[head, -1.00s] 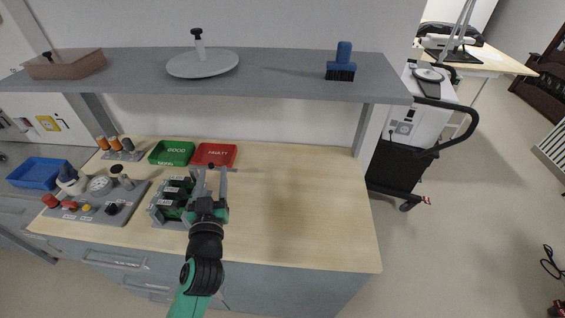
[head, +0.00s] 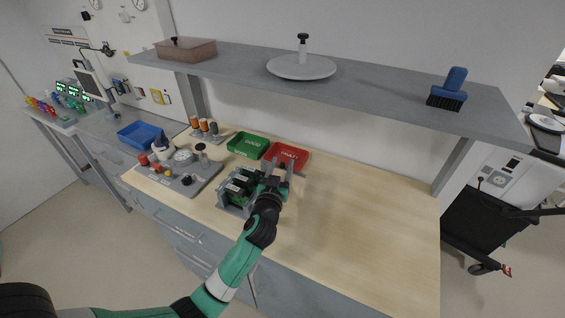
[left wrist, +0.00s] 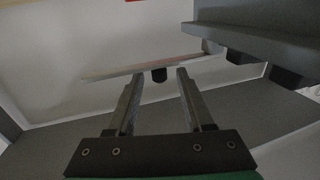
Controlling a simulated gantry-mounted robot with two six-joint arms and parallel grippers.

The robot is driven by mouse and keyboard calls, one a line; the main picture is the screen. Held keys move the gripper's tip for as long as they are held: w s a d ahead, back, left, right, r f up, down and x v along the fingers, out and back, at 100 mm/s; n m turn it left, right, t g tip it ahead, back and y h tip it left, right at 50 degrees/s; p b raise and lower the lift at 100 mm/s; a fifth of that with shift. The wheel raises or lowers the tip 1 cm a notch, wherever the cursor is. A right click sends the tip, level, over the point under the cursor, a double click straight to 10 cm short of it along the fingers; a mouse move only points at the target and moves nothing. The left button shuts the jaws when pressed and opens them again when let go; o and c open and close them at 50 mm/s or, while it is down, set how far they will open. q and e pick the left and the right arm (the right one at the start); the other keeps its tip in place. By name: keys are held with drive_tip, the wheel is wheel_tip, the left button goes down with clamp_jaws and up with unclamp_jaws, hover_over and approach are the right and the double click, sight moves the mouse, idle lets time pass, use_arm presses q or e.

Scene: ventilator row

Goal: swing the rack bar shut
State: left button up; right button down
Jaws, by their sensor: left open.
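The rack (head: 238,190) stands on the wooden bench and holds several dark green modules with pale labels. My left gripper (head: 279,179) is at its right side, its two grey fingers apart. In the left wrist view a thin pale bar (left wrist: 110,73) with a black knob (left wrist: 159,75) reaches out from beside the grey rack block (left wrist: 260,42). The knob shows between the open fingers (left wrist: 157,88); I cannot tell whether they touch it. In the head view my gripper hides most of the bar. My right gripper is not in view.
A green bin (head: 248,146) and a red bin (head: 286,156) lie behind the rack. A grey control panel (head: 176,181) stands to its left, with a blue tray (head: 140,134) beyond. A grey shelf (head: 370,90) runs above. The bench (head: 365,215) is clear to the right.

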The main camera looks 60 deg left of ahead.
use_arm(q)
drive_tip(key=shift+w+a, duration=0.35)
drive_tip(key=shift+a, duration=0.1)
clamp_jaws()
idle(1.1)
